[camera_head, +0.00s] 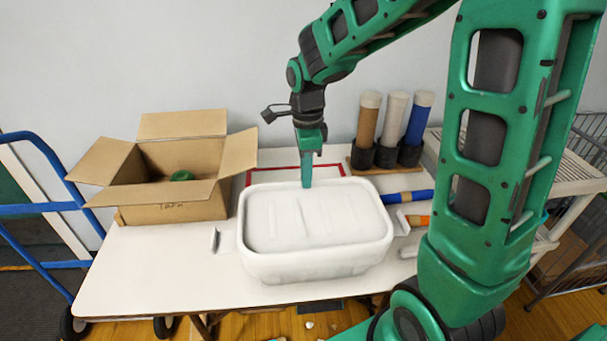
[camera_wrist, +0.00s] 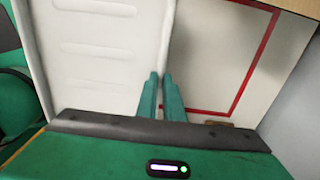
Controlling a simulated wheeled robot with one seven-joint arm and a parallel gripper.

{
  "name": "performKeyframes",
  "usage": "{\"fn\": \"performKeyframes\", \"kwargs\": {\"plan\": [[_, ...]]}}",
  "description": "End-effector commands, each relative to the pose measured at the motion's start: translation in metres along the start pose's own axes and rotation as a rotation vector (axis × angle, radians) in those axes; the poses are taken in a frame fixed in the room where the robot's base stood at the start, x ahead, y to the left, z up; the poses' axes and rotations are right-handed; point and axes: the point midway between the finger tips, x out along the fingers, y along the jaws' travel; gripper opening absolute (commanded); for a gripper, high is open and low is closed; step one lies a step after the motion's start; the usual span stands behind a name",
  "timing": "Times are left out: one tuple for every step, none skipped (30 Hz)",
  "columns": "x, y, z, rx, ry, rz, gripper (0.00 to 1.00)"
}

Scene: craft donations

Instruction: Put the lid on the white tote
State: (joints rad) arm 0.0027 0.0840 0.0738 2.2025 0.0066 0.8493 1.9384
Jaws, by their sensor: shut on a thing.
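The white tote (camera_head: 318,265) stands on the table, right of the cardboard box. A white ridged panel, which looks like the lid (camera_head: 315,215), lies across its top inside a raised rim. I cannot tell whether it is fully seated. My gripper (camera_head: 307,184) points down at the far rim, left of its middle. In the wrist view, the fingers (camera_wrist: 162,88) are close together around the thin white edge beside the ridged lid (camera_wrist: 100,40). The exact contact is partly hidden by the fingers.
An open cardboard box (camera_head: 175,212) with a green item inside stands left. A red outline (camera_head: 260,176) marks the table behind the tote. Brown, white and blue tubes (camera_head: 393,125) stand in a rack behind right. A blue roll (camera_head: 408,196) lies right. A blue cart (camera_head: 40,208) is left.

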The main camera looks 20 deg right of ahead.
Motion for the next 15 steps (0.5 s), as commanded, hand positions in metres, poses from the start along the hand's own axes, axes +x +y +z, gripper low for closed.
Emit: {"fn": "performKeyframes", "kwargs": {"plan": [[0.0010, 0.0002, 0.0001, 0.000, 0.000, 0.000, 0.00], [0.0016, 0.0002, 0.0002, 0.000, 0.000, 0.000, 0.00], [0.0023, 0.0003, 0.0002, 0.000, 0.000, 0.000, 0.00], [0.0028, 0.0003, 0.0002, 0.000, 0.000, 0.000, 0.00], [0.0031, 0.0003, 0.0003, 0.000, 0.000, 0.001, 0.00], [0.0034, 0.0004, 0.0003, 0.000, 0.000, 0.001, 0.00], [0.0035, 0.0004, 0.0003, 0.000, 0.000, 0.000, 0.00], [0.0035, 0.0004, 0.0003, 0.000, 0.000, 0.000, 0.00], [0.0035, 0.0004, 0.0003, -0.001, 0.000, 0.000, 0.00], [0.0035, 0.0004, 0.0003, -0.001, 0.000, 0.000, 0.00], [0.0035, 0.0004, 0.0003, -0.001, 0.000, 0.000, 0.00], [0.0034, 0.0004, 0.0004, -0.001, 0.000, 0.000, 0.10], [0.0034, 0.0004, 0.0004, -0.001, 0.000, 0.000, 0.17], [0.0034, 0.0004, 0.0004, -0.001, 0.000, 0.000, 0.24], [0.0034, 0.0004, 0.0004, -0.001, 0.000, 0.000, 0.29]]}}
